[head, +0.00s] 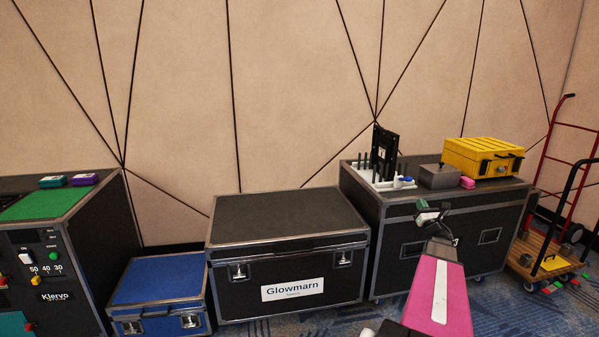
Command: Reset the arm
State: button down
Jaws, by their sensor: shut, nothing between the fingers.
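My arm reaches up from the bottom right, with a pink link carrying a white stripe. My gripper (428,213) is at its far end, small in view, in front of the right-hand black case (455,212). It is shut, and nothing shows held in it. I cannot tell whether it is apart from the case, but it appears to be in front of it.
A Glowmarn case (288,220), blue case (158,282) and control console (75,225) stand left. A red hand truck (568,145) stands right.

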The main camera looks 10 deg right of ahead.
jog(key=a+f+m+g+h, duration=0.2)
jog(key=a+f+m+g, duration=0.2)
jog(key=a+m, duration=0.35)
jog(key=s+a+f+m+g+h, duration=0.1)
jog(key=a+f+m+g+h, duration=0.1)
jog(key=a+f+m+g, duration=0.5)
jog(key=a+f+m+g+h, duration=0.1)
jog(key=a+m+h, duration=0.1)
jog(key=a+m, duration=0.6)
jog(key=s+a+f+m+g+y, duration=0.2)
jog(key=s+a+m+g, duration=0.3)
jog(key=s+a, duration=0.5)
jog(key=s+a+f+m+g+y, duration=0.2)
jog(key=s+a+f+m+g, duration=0.2)
jog(key=s+a+m+g, duration=0.2)
jog(key=s+a+m, duration=0.2)
jog(key=s+a, duration=0.2)
jog(key=shift+a+y, duration=0.3)
jog(key=shift+y, duration=0.1)
jog(key=shift+s, duration=0.1)
